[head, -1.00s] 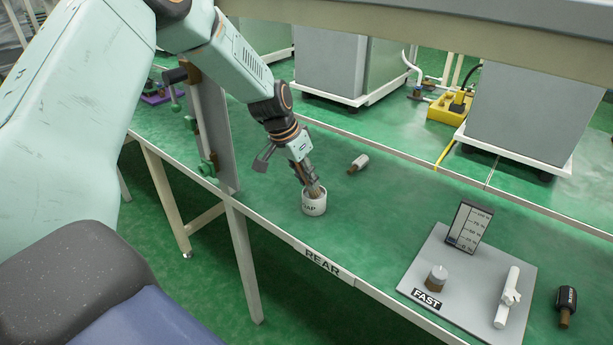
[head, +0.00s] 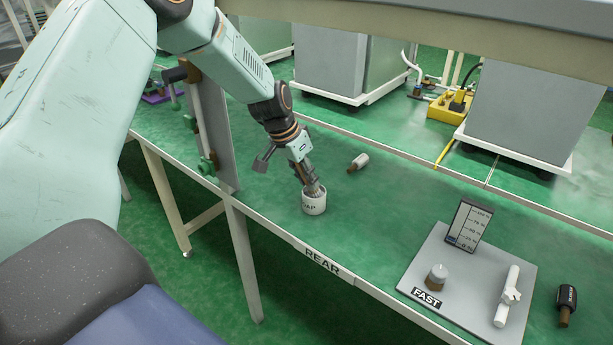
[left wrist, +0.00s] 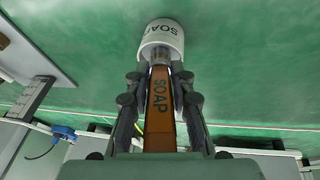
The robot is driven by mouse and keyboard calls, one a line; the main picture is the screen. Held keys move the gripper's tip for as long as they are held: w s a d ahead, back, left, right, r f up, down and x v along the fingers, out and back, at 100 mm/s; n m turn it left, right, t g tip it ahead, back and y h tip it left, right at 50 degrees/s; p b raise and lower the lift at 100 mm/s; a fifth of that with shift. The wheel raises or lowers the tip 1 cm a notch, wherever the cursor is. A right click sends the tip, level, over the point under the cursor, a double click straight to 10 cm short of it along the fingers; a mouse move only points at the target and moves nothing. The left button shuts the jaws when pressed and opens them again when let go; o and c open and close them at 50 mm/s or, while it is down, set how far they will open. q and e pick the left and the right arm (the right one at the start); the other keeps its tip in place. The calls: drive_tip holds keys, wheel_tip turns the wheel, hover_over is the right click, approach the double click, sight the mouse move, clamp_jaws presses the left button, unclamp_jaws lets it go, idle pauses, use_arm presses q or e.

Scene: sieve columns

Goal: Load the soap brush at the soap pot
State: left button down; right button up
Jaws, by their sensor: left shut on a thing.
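The soap pot (head: 314,205) is a small white cup with dark lettering on the green bench, near its front edge. It shows at the top of the left wrist view (left wrist: 163,36). My left gripper (head: 312,188) is just above the pot and points down into it. It is shut on the soap brush, whose orange-brown handle (left wrist: 160,110) reads SOAP and lies between the fingers. The brush's pale head end (left wrist: 160,57) is at the pot's mouth, partly inside it. How deep it reaches is hidden. My right gripper is not in view.
A small white-and-brown piece (head: 358,162) lies behind the pot. To the right, a grey board (head: 420,275) marked FAST carries a scale card (head: 468,225), a small cylinder (head: 437,278) and a white tube (head: 507,296). A black-and-brown brush-like item (head: 566,305) lies beyond it.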

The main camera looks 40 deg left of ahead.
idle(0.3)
use_arm(q)
drive_tip(key=shift+r+p, duration=3.3)
drive_tip(key=shift+r, duration=0.25)
drive_tip(key=shift+f, duration=0.1)
drive_tip(key=shift+s, duration=0.15)
